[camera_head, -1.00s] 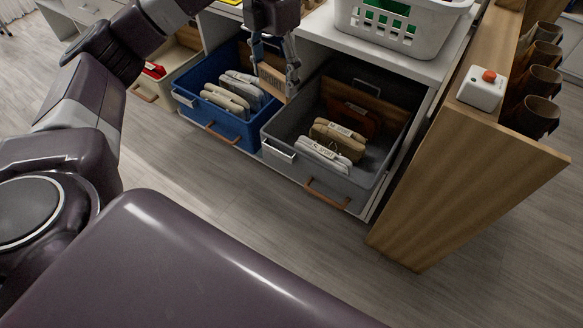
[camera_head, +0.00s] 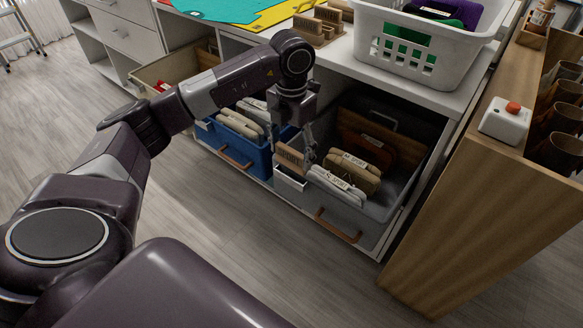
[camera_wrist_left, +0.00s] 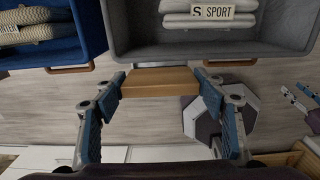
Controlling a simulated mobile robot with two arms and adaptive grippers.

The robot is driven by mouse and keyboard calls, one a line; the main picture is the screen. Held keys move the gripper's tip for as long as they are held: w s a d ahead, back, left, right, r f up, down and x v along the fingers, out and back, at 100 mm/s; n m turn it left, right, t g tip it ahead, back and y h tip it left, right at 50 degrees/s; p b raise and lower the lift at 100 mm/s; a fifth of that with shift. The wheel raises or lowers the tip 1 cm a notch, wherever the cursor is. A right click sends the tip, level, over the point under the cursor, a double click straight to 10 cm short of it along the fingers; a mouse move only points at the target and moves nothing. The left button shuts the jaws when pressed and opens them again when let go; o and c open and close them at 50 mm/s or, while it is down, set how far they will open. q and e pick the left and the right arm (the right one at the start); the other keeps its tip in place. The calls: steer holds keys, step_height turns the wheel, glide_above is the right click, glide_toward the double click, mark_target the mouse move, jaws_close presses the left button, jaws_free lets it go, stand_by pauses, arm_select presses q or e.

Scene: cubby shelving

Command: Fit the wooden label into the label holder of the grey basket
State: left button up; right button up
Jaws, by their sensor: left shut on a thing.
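My left gripper (camera_head: 298,150) is shut on the wooden label (camera_head: 290,157), a small light-brown block. In the left wrist view the label (camera_wrist_left: 158,82) spans between the two blue-padded fingers of the gripper (camera_wrist_left: 160,88). The grey basket (camera_head: 356,218) sits on the low shelf, with folded cloth packs inside. Its pale metal label holder (camera_head: 290,181) is at the left part of its front wall. In the head view the label appears just above the holder; whether they touch is unclear. The left wrist view shows the basket (camera_wrist_left: 180,52) beyond the label.
A blue basket (camera_head: 205,132) stands left of the grey one, and a beige basket (camera_head: 150,75) farther left. A white laundry basket (camera_head: 395,42) stands on the top above. A wooden panel (camera_head: 465,210) borders the right. The floor in front is clear.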

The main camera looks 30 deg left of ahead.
mark_target(292, 164)
arm_select(q)
step_height(292, 164, down, 5)
steer(key=shift+b, duration=0.35)
steer(key=shift+f, duration=0.1)
arm_select(e)
step_height(292, 164, up, 3)
steer(key=shift+f, duration=0.1)
arm_select(q)
steer(key=shift+f, duration=0.1)
steer(key=shift+f, duration=0.1)
steer(key=o, duration=1.1)
arm_select(e)
steer(key=shift+w+r, duration=0.15)
steer(key=shift+r, duration=0.2)
arm_select(q)
steer(key=shift+r, duration=0.45)
step_height(292, 164, up, 12)
steer(key=shift+f+p, duration=0.2)
steer(key=shift+p, duration=0.75)
arm_select(e)
step_height(292, 164, down, 7)
steer(key=s, duration=0.1)
